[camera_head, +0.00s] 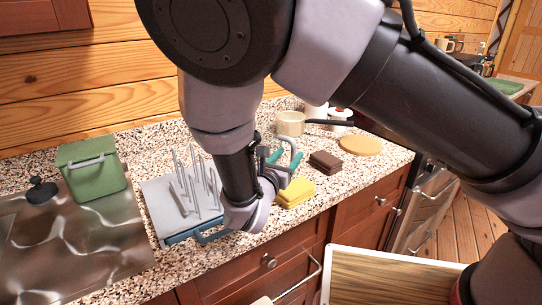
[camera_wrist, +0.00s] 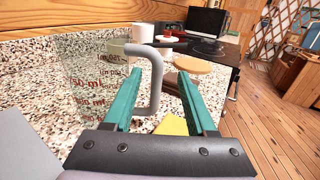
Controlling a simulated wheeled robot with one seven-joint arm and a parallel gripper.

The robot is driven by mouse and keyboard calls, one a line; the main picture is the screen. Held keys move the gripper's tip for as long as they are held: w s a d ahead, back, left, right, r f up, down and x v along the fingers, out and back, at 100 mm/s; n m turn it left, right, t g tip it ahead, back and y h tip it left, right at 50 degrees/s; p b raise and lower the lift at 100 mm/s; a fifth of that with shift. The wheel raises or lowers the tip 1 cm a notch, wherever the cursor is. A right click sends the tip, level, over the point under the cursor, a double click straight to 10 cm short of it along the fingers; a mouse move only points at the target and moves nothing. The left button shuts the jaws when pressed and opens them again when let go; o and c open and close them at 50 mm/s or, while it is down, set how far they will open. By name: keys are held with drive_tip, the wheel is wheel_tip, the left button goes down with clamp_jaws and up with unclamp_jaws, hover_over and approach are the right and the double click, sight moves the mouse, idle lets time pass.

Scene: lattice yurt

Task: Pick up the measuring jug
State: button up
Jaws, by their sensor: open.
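The measuring jug (camera_wrist: 88,85) is clear, with red markings on its side and a grey handle. In the wrist view it stands at the left on the speckled counter, its handle rising between my fingers. My gripper (camera_wrist: 160,73) has two teal fingers, apart, one on each side of the handle. I cannot tell whether either finger touches it. In the head view the jug's grey handle (camera_head: 296,150) shows beside my gripper (camera_head: 286,160), and my arm hides much of the jug.
A yellow cloth stack (camera_head: 296,193) and a brown block (camera_head: 326,161) lie right of my gripper. A drying rack (camera_head: 164,208) with upright pegs is at the left, near a green container (camera_head: 92,176). Behind are a cream pot (camera_head: 291,123) and a round wooden board (camera_head: 361,145).

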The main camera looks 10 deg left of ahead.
sight(293, 149)
drive_tip(key=w, duration=0.5)
drive_tip(key=shift+w+d, duration=0.15)
drive_tip(key=shift+d, duration=0.15)
clamp_jaws()
idle(1.1)
